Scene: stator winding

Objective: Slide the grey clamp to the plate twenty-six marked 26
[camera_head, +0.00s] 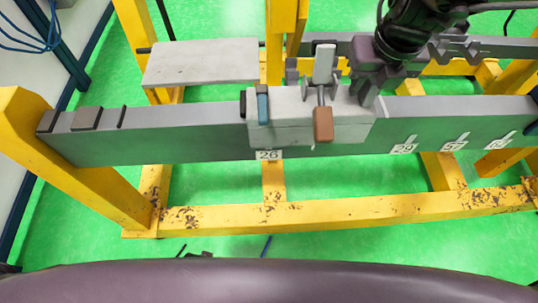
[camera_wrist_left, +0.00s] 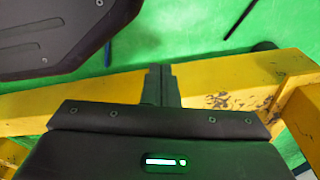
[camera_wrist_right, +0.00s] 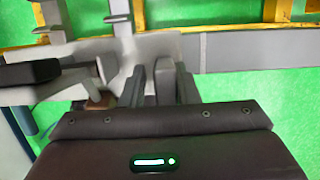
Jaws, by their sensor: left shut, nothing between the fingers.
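The grey clamp (camera_head: 290,128) straddles the grey beam, with an upright handle on top, a brown tab in front and a blue tab at its left. The plate twenty-six (camera_head: 268,155), a white tag marked 26, is on the beam's front, just below the clamp's left part. My right gripper (camera_head: 362,92) is at the clamp's right end. In the right wrist view its fingers (camera_wrist_right: 160,85) stand apart beside the clamp, with grey between them; a firm hold cannot be made out. My left gripper (camera_wrist_left: 161,85) is shut and empty above the yellow frame.
The grey beam (camera_head: 180,132) runs across on yellow supports (camera_head: 330,215). More white tags, the nearest marked 29 (camera_head: 403,149), are to the right. Dark blocks (camera_head: 87,118) sit on the beam's left end. A grey slab (camera_head: 200,62) is behind. The beam's left stretch is otherwise clear.

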